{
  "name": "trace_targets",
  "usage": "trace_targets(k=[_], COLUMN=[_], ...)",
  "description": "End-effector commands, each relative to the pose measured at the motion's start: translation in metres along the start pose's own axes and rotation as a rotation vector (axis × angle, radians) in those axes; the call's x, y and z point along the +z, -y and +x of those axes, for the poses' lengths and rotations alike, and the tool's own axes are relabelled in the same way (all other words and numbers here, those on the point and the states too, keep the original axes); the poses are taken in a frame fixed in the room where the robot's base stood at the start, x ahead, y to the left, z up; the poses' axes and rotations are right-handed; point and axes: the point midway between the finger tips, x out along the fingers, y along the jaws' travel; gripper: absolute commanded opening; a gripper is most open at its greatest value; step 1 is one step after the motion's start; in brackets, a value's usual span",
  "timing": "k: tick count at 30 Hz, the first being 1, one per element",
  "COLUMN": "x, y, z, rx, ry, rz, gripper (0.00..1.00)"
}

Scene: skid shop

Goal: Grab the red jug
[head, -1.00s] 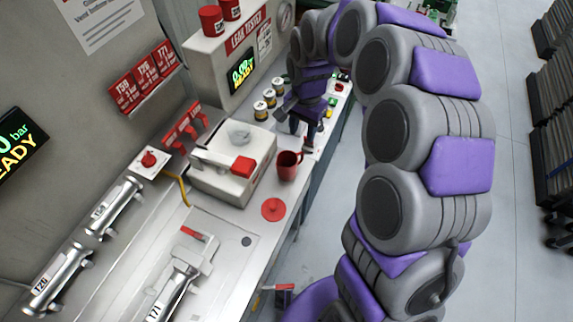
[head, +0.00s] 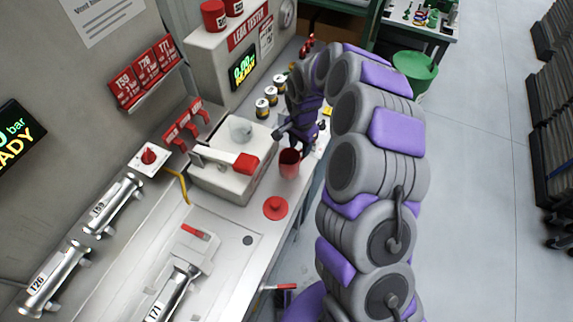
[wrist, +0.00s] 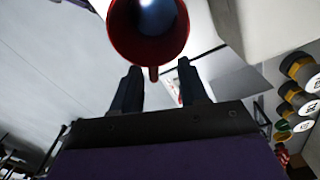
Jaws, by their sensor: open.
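The red jug (head: 289,163) stands upright on the bench in the head view, to the right of the white box-shaped machine with a red-tipped lever. In the wrist view the red jug (wrist: 150,35) shows at the top, its round open mouth facing the camera and its handle pointing down between my fingers. My gripper (wrist: 158,80) is open, with two dark fingers spread and empty, just short of the jug. In the head view my gripper (head: 297,136) is directly behind the jug; its fingertips are partly hidden.
A red disc-shaped lid (head: 275,208) lies on the bench near the jug. The white machine (head: 235,170) stands close on the left. Several small cans (head: 267,98) line the bench behind.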

Motion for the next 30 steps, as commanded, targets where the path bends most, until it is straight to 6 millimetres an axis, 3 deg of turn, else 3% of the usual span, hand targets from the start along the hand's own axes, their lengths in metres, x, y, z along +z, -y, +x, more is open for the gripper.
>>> trace_targets(k=[10, 19, 27, 30], x=[0.001, 0.001, -0.004, -0.003], y=[0.002, 0.003, -0.003, -0.002], z=[0.022, 0.064, 0.067, 0.067], rx=[0.001, 0.003, 0.000, 0.002], ry=[-0.004, -0.005, 0.001, 0.001], rz=[0.002, 0.002, 0.003, 0.002], gripper=[0.44, 0.44, 0.43, 0.33])
